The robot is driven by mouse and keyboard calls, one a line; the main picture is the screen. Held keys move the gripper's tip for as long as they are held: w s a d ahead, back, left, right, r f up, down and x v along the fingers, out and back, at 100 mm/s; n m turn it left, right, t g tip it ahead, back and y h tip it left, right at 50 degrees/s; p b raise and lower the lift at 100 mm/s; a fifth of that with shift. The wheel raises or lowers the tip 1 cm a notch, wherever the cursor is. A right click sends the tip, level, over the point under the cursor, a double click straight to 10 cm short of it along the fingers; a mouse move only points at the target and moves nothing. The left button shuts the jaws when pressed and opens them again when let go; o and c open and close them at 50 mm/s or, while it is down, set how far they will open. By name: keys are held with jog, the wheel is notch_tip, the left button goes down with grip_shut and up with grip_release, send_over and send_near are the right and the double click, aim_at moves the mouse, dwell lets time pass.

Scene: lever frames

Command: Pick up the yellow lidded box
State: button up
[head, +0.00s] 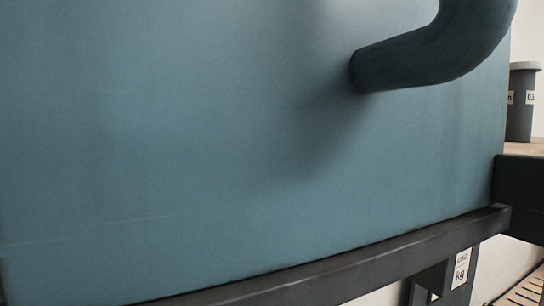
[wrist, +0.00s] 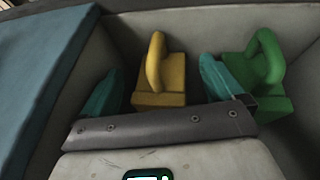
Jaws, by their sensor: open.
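The yellow lidded box (wrist: 160,97) shows in the wrist view as a yellow block with an upright loop handle on top. The head view shows neither the box nor my gripper.
A green block with a loop handle (wrist: 262,75) stands close right of my right finger. A blue panel (wrist: 38,70) borders the left. In the head view, a large blue panel (head: 180,140) with a curved handle (head: 430,55) blocks most sight; a grey canister (head: 520,105) stands right.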

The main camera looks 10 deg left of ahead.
jog(key=shift+c, duration=0.3)
jog(key=shift+f, duration=0.1)
jog(key=c, duration=1.2)
jog(key=shift+c, duration=0.3)
jog(key=shift+r+p, duration=0.2)
jog(key=shift+p, duration=0.1)
